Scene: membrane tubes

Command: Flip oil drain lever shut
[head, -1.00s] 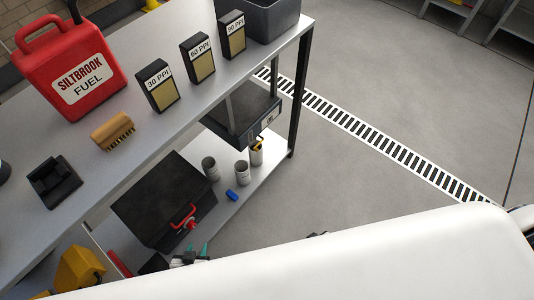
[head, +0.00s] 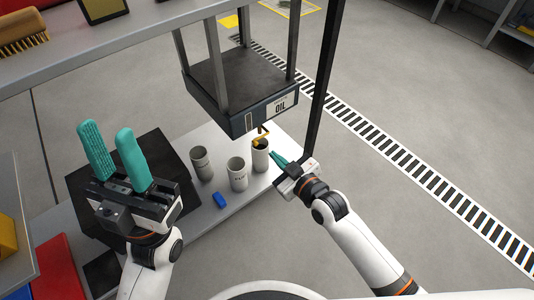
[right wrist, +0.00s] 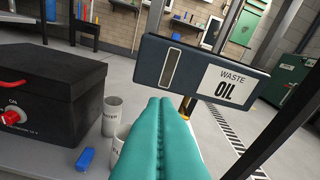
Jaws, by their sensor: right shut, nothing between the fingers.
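The waste oil tank (head: 238,122) is a dark box with an OIL label, hung under the shelf; its front also shows in the right wrist view (right wrist: 200,72). A small yellow drain lever (head: 262,134) sits under its front edge, above a cup (head: 260,158). In the right wrist view my fingers hide most of the lever, leaving a yellow bit (right wrist: 184,117). My right gripper (head: 279,158) is shut and empty, its teal fingertips just right of and below the lever, apparently apart from it. My left gripper (head: 106,129) is open and empty, over the black toolbox.
Two more pale cups (head: 201,164) (head: 237,174) and a blue block (head: 220,200) stand on the lower shelf. A black toolbox (head: 80,188) is at left. A dark shelf post (head: 321,100) rises close behind my right gripper. Open floor lies right.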

